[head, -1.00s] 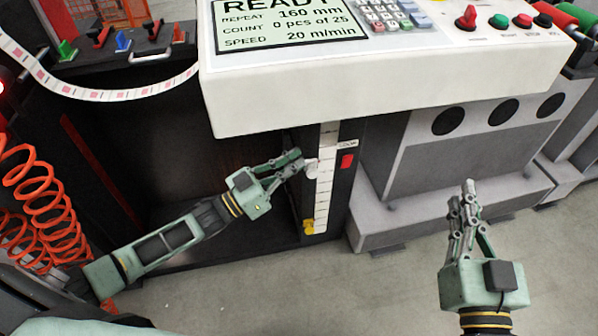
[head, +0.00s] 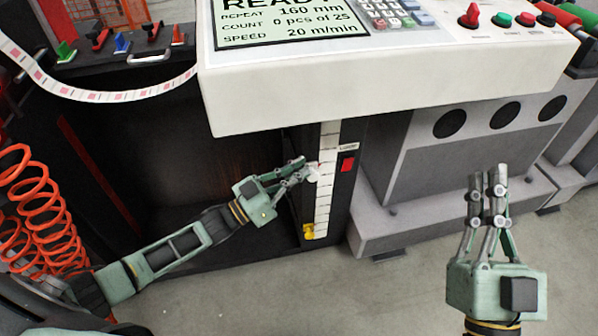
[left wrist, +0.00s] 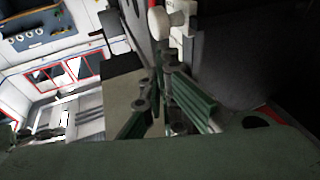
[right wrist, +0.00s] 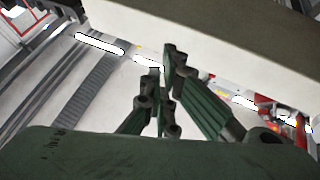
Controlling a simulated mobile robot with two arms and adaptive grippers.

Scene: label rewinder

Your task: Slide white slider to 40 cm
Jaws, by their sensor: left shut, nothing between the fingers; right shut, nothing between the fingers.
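The white slider (head: 314,174) is a round white knob beside the upper half of a white vertical scale (head: 322,208) with dark tick marks, on the dark post below the control panel. The tick values are too small to read. My left gripper (head: 306,167) is shut and empty, its fingertips right at the knob; contact is unclear. In the left wrist view the white knob (left wrist: 170,25) stands just beyond the tips of my left gripper (left wrist: 155,72). My right gripper (head: 487,180) is shut and empty, in front of the grey cabinet.
The white control panel (head: 385,85) overhangs the scale. Orange coiled hoses (head: 40,215) hang at the left. A grey cabinet (head: 440,165) stands at the right.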

